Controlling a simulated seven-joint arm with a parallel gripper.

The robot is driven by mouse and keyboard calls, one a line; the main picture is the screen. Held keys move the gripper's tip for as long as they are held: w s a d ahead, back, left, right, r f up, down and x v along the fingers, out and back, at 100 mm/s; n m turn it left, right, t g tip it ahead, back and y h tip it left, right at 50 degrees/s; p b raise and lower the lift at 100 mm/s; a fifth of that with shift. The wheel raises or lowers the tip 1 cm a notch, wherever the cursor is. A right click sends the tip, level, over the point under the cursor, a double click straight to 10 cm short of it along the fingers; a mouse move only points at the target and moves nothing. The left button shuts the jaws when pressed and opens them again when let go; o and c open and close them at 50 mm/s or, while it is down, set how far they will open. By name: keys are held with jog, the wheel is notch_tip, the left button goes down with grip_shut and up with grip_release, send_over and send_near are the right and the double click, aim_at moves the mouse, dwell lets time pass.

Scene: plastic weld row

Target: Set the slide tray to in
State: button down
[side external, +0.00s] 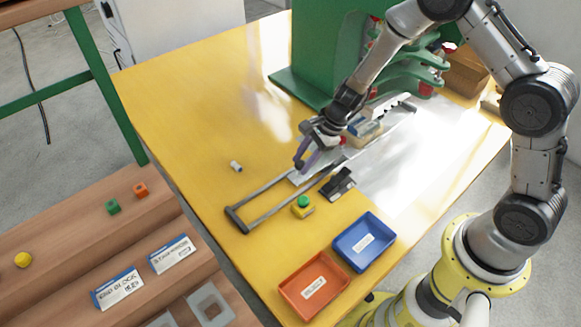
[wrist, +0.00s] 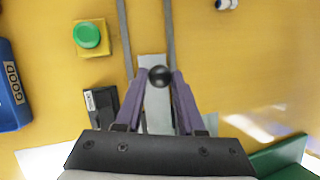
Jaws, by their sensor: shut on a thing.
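The slide tray shows as a pale grey plate (wrist: 157,112) between two grey rails in the wrist view. A round black knob (wrist: 160,76) stands at its end. My gripper (wrist: 160,78) has its purple fingers closed around the knob, one on each side. In the side external view my gripper (side external: 303,164) is low over the middle of the rail frame (side external: 268,199), and a pale part of the tray (side external: 297,179) shows beneath it.
A yellow box with a green button (side external: 303,207) and a black device (side external: 340,183) stand close beside the rails. A blue bin (side external: 364,241) and an orange bin (side external: 313,286) sit near the front edge. A small white piece (side external: 236,166) lies left of the rails; the table's left is clear.

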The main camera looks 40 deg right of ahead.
jog(key=shift+d, duration=0.45)
jog(key=shift+r, duration=0.1)
jog(key=c, duration=0.5)
grip_release()
jog(key=v, duration=1.3)
jog(key=shift+s+d+r, duration=0.1)
jog(key=shift+d+r, duration=0.05)
jog(key=shift+r, duration=0.15)
